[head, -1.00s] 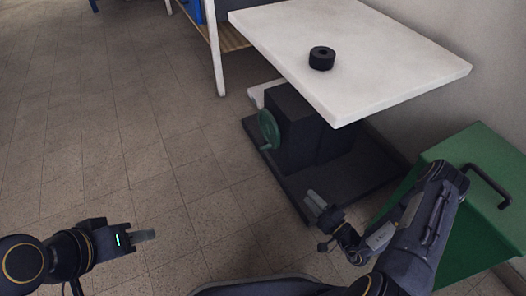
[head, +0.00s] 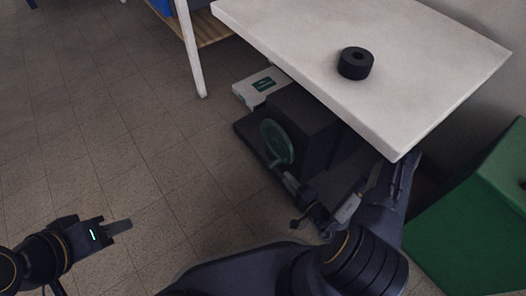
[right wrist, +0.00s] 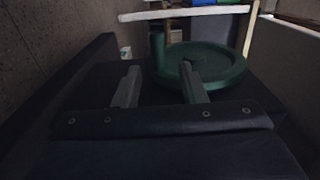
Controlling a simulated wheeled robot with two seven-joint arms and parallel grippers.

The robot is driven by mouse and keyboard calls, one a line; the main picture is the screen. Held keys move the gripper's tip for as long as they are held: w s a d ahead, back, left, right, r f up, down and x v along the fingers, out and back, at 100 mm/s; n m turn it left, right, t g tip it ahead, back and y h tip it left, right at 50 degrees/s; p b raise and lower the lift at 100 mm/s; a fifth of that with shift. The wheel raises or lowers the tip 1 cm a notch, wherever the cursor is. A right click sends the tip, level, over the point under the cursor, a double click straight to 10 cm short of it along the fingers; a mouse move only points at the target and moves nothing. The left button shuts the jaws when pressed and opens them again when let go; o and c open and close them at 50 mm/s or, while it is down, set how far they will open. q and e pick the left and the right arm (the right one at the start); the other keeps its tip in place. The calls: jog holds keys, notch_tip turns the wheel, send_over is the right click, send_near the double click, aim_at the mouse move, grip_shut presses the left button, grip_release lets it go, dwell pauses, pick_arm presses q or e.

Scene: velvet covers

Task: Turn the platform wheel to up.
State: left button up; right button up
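The platform wheel (head: 277,143) is a green handwheel on the side of a dark box (head: 308,122) under the white platform top (head: 420,60). In the right wrist view the wheel (right wrist: 205,62) lies just beyond my fingers, and its upright knob (right wrist: 157,45) shows between and beyond them. My right gripper (head: 288,180) is at the wheel's lower edge in the head view. In the right wrist view its two fingers (right wrist: 160,84) are apart with nothing clearly between them. My left gripper (head: 122,226) is away over the floor at the left; its finger spacing is unclear.
A black ring-shaped weight (head: 356,64) rests on the platform top. A white box (head: 262,87) lies behind the dark box. A green cabinet (head: 470,215) stands at the right. A white table leg (head: 190,55) stands behind. The floor at left is clear.

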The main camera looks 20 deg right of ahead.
aim_at(275, 165)
jog(key=b+x, duration=0.3)
jog(key=x, duration=0.5)
jog(key=shift+w+a, duration=0.1)
jog(key=shift+w, duration=0.1)
grip_shut()
